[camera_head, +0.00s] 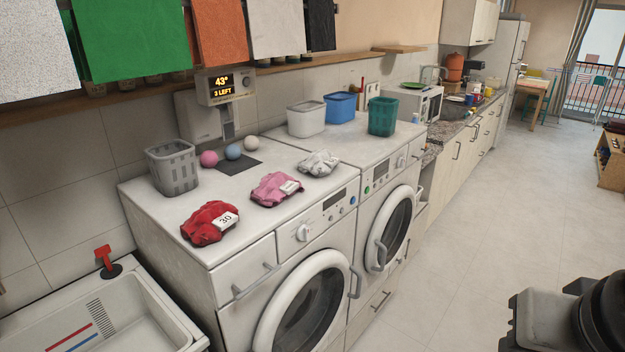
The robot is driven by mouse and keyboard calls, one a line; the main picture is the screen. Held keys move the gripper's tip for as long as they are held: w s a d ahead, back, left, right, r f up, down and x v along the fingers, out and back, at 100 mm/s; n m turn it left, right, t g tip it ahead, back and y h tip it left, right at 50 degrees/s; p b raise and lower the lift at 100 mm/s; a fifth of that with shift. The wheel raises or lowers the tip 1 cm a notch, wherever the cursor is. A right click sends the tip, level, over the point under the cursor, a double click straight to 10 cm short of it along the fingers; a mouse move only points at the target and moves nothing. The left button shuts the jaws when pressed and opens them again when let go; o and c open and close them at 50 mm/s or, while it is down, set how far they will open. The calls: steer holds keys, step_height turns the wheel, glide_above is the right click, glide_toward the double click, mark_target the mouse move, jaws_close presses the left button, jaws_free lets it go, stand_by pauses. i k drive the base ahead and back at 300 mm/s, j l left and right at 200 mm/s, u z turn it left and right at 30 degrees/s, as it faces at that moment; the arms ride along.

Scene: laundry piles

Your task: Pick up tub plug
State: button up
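The tub plug (112,270) appears to be the dark round disc on the back rim of the white tub (38,301) at the lower left. A red tag or handle (103,254) stands up from it. The plug sits outside the basin, close to the tiled wall and left of the washing machine. The tub basin looks empty, with a red and a blue line and a ribbed patch on its surface. My gripper is not in view. A grey and black part at the lower right looks like my own arm, far from the plug.
Two front-loading machines stand right of the tub. On the near one (238,178) lie a red cloth pile tagged 30 (209,224), a pink pile (274,189), a grey-white pile (318,164), and a grey basket (172,168). Coloured cloths hang above. Open floor (480,260) lies to the right.

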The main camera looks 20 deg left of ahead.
mark_target(111, 271)
steer(key=u, duration=2.3)
steer(key=i+l, duration=0.25)
steer(key=i, duration=0.75)
steer(key=j+u, duration=0.05)
